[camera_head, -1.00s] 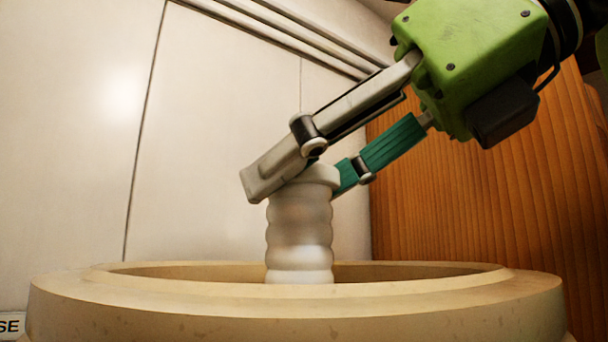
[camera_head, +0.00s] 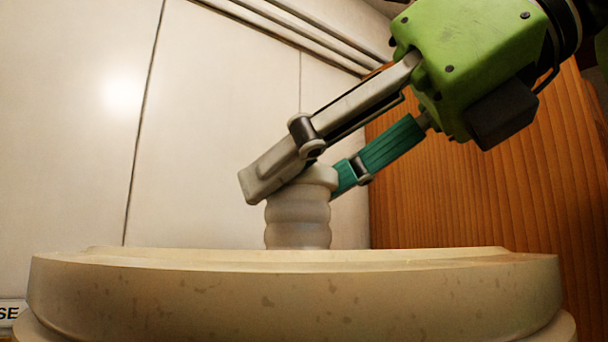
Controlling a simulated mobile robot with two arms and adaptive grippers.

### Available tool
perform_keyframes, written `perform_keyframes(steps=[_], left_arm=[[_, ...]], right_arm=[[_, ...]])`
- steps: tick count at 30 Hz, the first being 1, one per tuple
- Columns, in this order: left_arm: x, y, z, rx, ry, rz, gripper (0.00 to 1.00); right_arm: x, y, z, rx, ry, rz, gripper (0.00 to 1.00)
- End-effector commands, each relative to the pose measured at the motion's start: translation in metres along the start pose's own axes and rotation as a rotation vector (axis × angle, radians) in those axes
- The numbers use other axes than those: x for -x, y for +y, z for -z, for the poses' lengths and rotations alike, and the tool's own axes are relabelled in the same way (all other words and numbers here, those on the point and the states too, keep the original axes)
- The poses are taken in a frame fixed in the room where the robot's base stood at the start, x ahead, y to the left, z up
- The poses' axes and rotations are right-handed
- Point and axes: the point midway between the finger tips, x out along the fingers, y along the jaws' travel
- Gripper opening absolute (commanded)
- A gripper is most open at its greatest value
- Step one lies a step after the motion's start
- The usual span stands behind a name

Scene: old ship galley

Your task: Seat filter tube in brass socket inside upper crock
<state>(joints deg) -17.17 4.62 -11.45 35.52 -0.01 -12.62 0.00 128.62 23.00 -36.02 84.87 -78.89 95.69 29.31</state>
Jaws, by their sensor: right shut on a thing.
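The filter tube (camera_head: 297,222) is a pale, translucent, ribbed cylinder with a wider cap at its top. It stands about upright, and its lower part is hidden behind the rim of the upper crock (camera_head: 300,290). My right gripper (camera_head: 298,185) comes down from the upper right and is shut on the tube's top end, with one grey finger and one teal-green finger. The crock is cream stoneware with brown specks, seen almost edge-on, so its inside and the brass socket are hidden. My left gripper is not in view.
A pale panelled wall (camera_head: 200,140) stands behind the crock. A brown wooden panel (camera_head: 470,200) is at the right. The space left of the tube above the rim is clear.

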Motion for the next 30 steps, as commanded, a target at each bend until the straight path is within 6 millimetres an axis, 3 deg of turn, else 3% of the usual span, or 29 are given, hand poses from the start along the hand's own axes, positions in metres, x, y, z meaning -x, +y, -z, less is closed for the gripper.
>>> perform_keyframes(steps=[30], left_arm=[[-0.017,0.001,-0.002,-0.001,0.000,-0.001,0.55]], right_arm=[[-0.009,0.000,0.019,0.000,-0.002,0.000,0.17]])
